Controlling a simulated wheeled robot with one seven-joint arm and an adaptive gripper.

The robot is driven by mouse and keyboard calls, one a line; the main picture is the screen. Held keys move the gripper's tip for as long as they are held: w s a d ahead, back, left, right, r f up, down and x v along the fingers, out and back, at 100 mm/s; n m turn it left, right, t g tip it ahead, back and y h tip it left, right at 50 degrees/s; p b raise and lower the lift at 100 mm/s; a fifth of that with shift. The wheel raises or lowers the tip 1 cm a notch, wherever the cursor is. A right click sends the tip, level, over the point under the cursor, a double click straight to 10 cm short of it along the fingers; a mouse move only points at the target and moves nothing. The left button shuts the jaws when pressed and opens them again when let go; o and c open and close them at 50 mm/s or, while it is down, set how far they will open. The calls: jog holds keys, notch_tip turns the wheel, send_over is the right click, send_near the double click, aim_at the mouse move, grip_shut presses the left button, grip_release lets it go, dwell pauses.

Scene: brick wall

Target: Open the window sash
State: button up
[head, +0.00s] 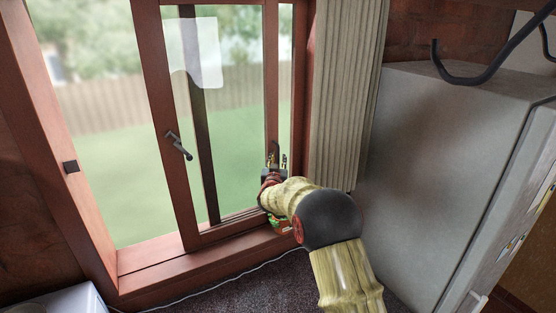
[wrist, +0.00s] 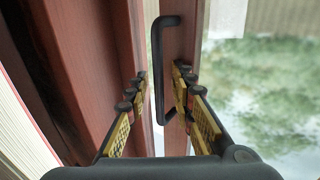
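The window sash (head: 169,110) is a red-brown wooden frame with glass. It stands well to the right of the left jamb. A dark handle (head: 179,146) sits on its left stile. A second dark handle (head: 274,150) shows at the right stile, just beyond my gripper (head: 272,172). In the wrist view this black bar handle (wrist: 158,65) stands on a red-brown stile (wrist: 178,30). My gripper (wrist: 160,82) has its yellow-padded fingers spread on either side of the handle, with the bar nearer the right finger. I see a gap at the left finger; contact at the right is unclear.
A grey cabinet (head: 440,150) stands close to my arm on the right. A pleated curtain (head: 345,90) hangs between it and the window. The red-brown sill (head: 200,268) runs below, with a thin white cable (head: 235,278) near it. A white object (head: 60,303) is at bottom left.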

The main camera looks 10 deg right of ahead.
jog(key=c, duration=0.3)
grip_shut()
dwell(0.6)
